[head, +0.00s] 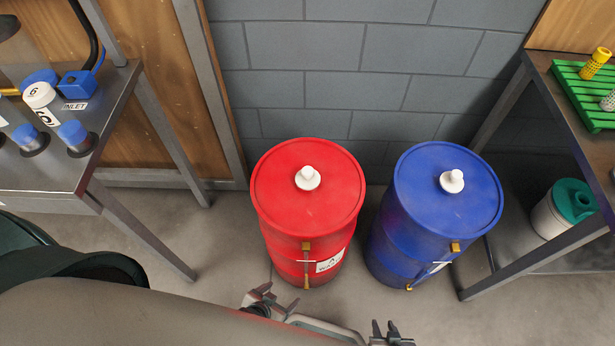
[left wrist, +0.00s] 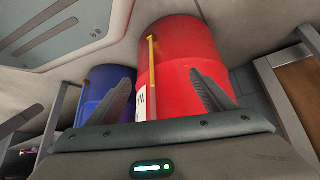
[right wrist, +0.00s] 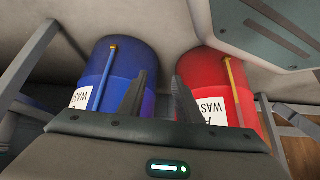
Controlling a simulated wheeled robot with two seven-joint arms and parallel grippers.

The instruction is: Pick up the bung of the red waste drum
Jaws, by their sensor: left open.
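The red waste drum (head: 280,215) stands upright on the floor in the middle of the head view. Its white bung (head: 308,177) sits in the centre of the lid and stands up as a small knob. My left gripper (head: 262,298) is low in front of the red drum, open and empty, apart from the bung. In the left wrist view the red drum (left wrist: 185,65) shows behind its spread fingers; the bung is hidden there. My right gripper (head: 388,333) is at the bottom edge, open and empty, in front of the blue drum.
A blue drum (head: 420,215) with its own white bung (head: 452,181) stands close right of the red one. A metal bench (head: 60,165) with blue-capped bottles is at left. A shelf table (head: 560,90) with a green rack (head: 585,90) is at right. A block wall is behind.

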